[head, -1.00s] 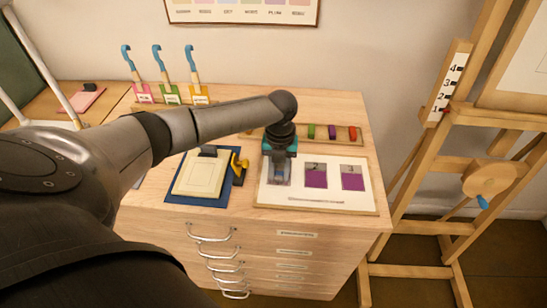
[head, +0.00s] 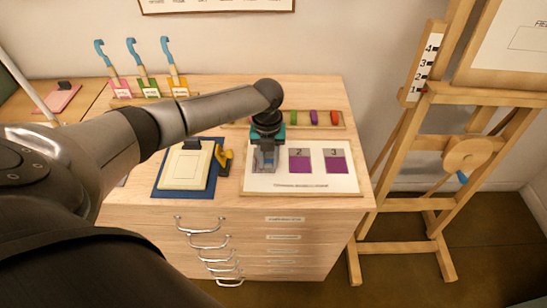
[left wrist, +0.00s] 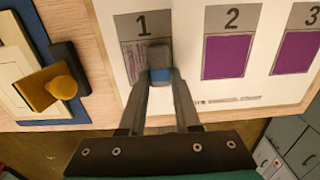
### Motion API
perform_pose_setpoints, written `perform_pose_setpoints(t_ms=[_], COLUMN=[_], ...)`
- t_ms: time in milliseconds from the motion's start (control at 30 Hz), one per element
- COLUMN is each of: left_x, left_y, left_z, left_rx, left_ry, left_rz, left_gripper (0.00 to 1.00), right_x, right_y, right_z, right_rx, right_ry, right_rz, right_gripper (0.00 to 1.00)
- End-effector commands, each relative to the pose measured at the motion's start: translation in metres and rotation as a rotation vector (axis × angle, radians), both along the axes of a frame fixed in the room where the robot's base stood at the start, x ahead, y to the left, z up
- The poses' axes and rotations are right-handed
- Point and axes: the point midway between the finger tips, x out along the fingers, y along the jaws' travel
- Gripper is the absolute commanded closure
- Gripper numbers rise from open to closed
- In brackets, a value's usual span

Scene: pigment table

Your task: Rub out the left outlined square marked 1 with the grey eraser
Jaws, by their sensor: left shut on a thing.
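The white sheet (head: 330,183) bears a row of grey outlined squares. In the left wrist view, the left square marked 1 (left wrist: 133,62) is mostly grey, with streaky purple traces along its left side. Squares 2 (left wrist: 227,54) and 3 (left wrist: 298,52) are filled with solid purple. My left gripper (head: 265,163) is over square 1. It is shut on the grey eraser (left wrist: 159,60), which has a blue band and covers the right part of the square. Whether the eraser touches the paper is hard to tell. My right gripper is not in view.
Behind stand a rack of coloured sticks (head: 340,125) and several blue-hooked tools (head: 137,62). A wooden easel (head: 440,95) stands at the right.

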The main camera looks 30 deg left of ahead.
Motion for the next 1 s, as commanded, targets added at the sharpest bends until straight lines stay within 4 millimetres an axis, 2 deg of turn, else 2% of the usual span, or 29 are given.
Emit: perform_pose_setpoints(t_ms=[100,367,700,1000], left_x=[-0.006,-0.01,-0.022,-0.023], left_y=[0.009,0.015,0.034,0.036], left_z=[0.0,0.0,-0.001,-0.002], left_rx=[0.003,0.005,0.006,0.005], left_ry=[0.004,0.004,0.006,0.005], left_rz=[0.001,0.001,0.001,0.0], left_gripper=[1.0,1.0,1.0,1.0], right_x=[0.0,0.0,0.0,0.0], right_y=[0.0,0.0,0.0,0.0], right_z=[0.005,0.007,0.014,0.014], right_rx=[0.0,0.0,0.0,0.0], right_ry=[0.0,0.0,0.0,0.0], right_rz=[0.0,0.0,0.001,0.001], right_gripper=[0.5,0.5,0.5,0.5])
